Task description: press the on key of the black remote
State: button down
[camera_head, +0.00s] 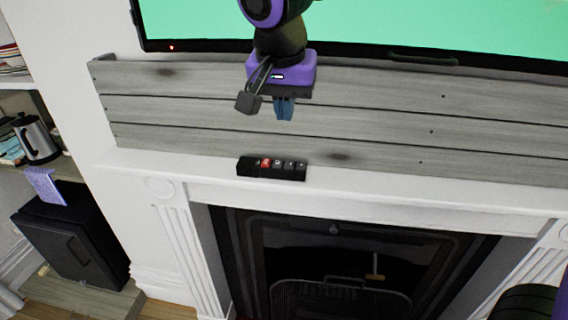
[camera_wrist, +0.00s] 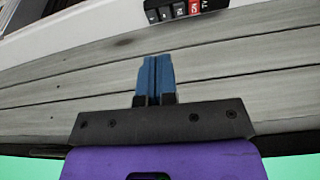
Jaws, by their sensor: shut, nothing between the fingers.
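The black remote (camera_head: 272,169) lies on the white mantel shelf in the head view. It has a row of keys, one of them red (camera_head: 265,162) and the others dark. The remote also shows at the top of the wrist view (camera_wrist: 186,8), cut off by the frame edge, with the red key (camera_wrist: 195,7) marked by small lettering. My gripper (camera_head: 284,114) is shut and empty, its blue fingers together. In the head view it appears above the remote, in front of the grey planks. The fingers also show in the wrist view (camera_wrist: 154,60), apart from the remote.
Grey planks (camera_head: 400,125) stand behind the white mantel (camera_head: 400,190). A screen (camera_head: 430,30) with a green picture is above them. The fireplace (camera_head: 340,250) is below. A kettle (camera_head: 37,138) stands on a shelf at the left. The mantel right of the remote is clear.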

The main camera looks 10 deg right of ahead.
dwell(0.4)
jog(key=s+d+r+n, duration=0.1)
jog(key=s+d+r, duration=0.1)
jog(key=d, duration=0.5)
jog(key=s+d+r, duration=0.1)
jog(key=s+d, duration=0.2)
jog(key=d, duration=0.4)
jog(key=s+d+f+n+t+y, duration=0.1)
jog(key=s+d+n+t, duration=0.1)
jog(key=s+d, duration=0.9)
jog(key=shift+n, duration=0.5)
jog(key=shift+a, duration=0.1)
